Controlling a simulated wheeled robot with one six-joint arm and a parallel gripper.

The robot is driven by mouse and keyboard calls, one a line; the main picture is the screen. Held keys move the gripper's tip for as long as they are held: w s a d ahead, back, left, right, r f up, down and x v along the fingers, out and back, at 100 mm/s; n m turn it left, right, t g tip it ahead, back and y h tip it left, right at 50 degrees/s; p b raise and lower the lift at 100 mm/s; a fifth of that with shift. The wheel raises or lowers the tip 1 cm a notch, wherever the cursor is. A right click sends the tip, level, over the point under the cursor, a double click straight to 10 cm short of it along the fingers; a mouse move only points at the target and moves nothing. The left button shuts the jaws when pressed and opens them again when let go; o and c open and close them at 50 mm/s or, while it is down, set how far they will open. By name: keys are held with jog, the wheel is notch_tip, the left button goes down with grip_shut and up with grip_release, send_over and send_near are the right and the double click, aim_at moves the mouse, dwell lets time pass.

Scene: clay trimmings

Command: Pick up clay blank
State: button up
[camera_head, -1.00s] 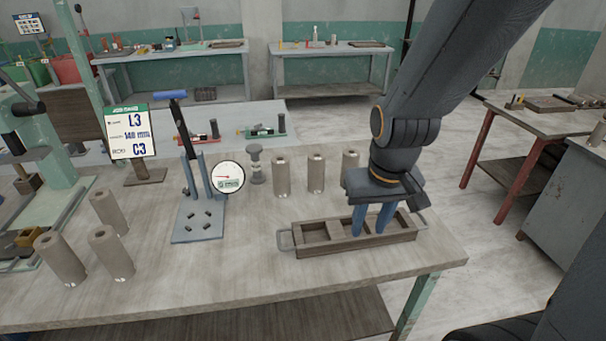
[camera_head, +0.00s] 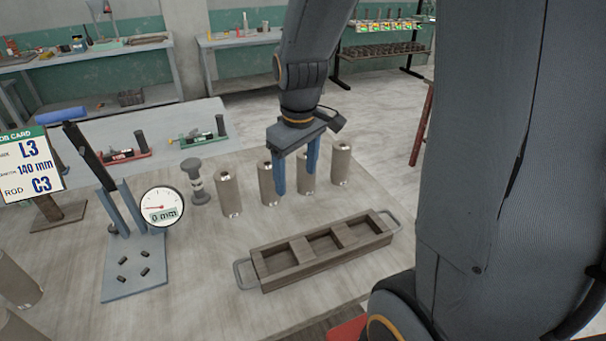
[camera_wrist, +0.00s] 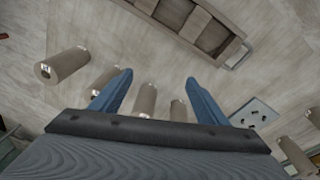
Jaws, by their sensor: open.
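Several upright beige cylindrical clay blanks stand in a row on the workbench. In the head view they are the leftmost blank (camera_head: 228,192), a second blank (camera_head: 266,182), a third blank (camera_head: 303,182) and a rightmost blank (camera_head: 341,164). My gripper (camera_head: 295,183) is over this row, pointing down, with its blue fingers open and partly covering the two middle blanks. In the wrist view my gripper (camera_wrist: 158,82) has a blank (camera_wrist: 145,100) and another blank (camera_wrist: 178,111) showing between its fingers. I cannot tell whether a finger touches a blank.
An empty wooden tray (camera_head: 270,286) with compartments and end handles lies in front of the row. A dial gauge (camera_head: 161,207) and a grey stand (camera_head: 137,268) are left. A job card (camera_head: 30,165) reads L3, 140 mm, C3. More blanks (camera_head: 14,282) stand far left.

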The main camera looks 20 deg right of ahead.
aim_at(306, 173)
jog(key=w+d+f+n+b, duration=0.1)
jog(key=w+d+n, duration=0.2)
jog(key=w, duration=0.2)
jog(key=w+d+f+n+g+b, duration=0.1)
jog(key=w+d+n+b, duration=0.1)
jog(key=w+d+n, duration=0.1)
jog(key=w+d+f+n+b, duration=0.1)
jog(key=w+d+n, duration=0.2)
jog(key=w, duration=0.3)
jog(key=shift+w+d+b, duration=0.1)
jog(key=shift+w+b, duration=0.2)
jog(key=shift+f+g, duration=0.3)
jog(key=shift+f, duration=0.3)
jog(key=shift+w+d+f+p, duration=0.1)
jog(key=shift+f+p, duration=0.5)
jog(key=shift+f, duration=1.4)
jog(key=shift+w+f+p, duration=0.1)
jog(key=shift+f+p, duration=0.5)
jog(key=shift+f, duration=1.35)
jog(key=c, duration=1.3)
jog(key=shift+c, duration=1.4)
jog(key=shift+r, duration=0.15)
